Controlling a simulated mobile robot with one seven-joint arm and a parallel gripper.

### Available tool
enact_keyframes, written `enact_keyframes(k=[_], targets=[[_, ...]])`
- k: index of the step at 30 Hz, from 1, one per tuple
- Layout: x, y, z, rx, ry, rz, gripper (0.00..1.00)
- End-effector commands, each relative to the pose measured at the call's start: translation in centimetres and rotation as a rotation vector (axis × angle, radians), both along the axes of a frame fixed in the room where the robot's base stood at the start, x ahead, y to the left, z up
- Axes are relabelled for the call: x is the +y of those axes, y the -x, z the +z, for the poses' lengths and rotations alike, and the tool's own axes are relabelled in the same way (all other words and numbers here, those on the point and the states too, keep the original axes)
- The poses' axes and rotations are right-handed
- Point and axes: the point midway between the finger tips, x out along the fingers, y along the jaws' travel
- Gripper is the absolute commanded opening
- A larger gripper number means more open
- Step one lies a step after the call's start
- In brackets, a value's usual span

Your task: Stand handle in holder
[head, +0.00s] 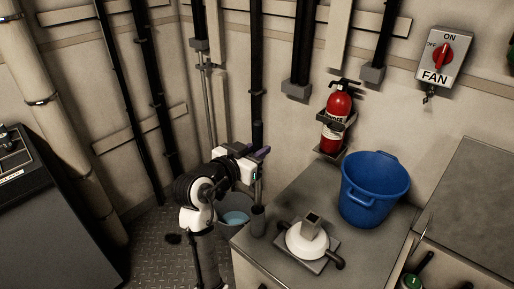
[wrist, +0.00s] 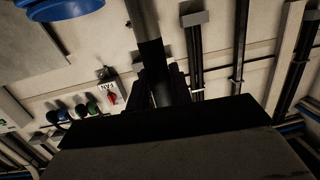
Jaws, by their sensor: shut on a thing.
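My gripper (head: 262,152) is above the left edge of the grey counter, with its dark purple fingers pointing right. It is shut on the handle, a thin upright pole whose grey part (head: 257,190) shows below the fingers. In the wrist view the handle (wrist: 153,55), part grey and part black, runs between the two fingers (wrist: 160,88). A short dark cylinder (head: 258,221), which looks like the holder, is at the counter's left edge, directly below the gripper. The handle's lower end lines up with its top; I cannot tell whether it is inside.
A blue bucket (head: 374,190) and a white fitting with a square top (head: 307,238) stand on the counter (head: 290,187). A pale bucket (head: 234,213) is on the floor left of the counter. A red extinguisher (head: 336,116) hangs on the wall; dark pipes run behind my gripper.

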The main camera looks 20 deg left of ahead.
Motion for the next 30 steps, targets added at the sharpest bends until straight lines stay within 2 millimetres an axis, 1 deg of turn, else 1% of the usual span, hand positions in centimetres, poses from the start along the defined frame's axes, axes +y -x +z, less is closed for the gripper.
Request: enact_keyframes(k=[1, 21, 25, 30], targets=[[0.0, 0.0, -0.8, -0.001, 0.0, 0.0, 0.0], [0.0, 0.0, -6.1, -0.001, 0.0, 0.0, 0.0], [0.0, 0.0, -7.0, -0.001, 0.0, 0.0, 0.0], [0.0, 0.0, -7.6, -0.001, -0.001, 0.0, 0.0]])
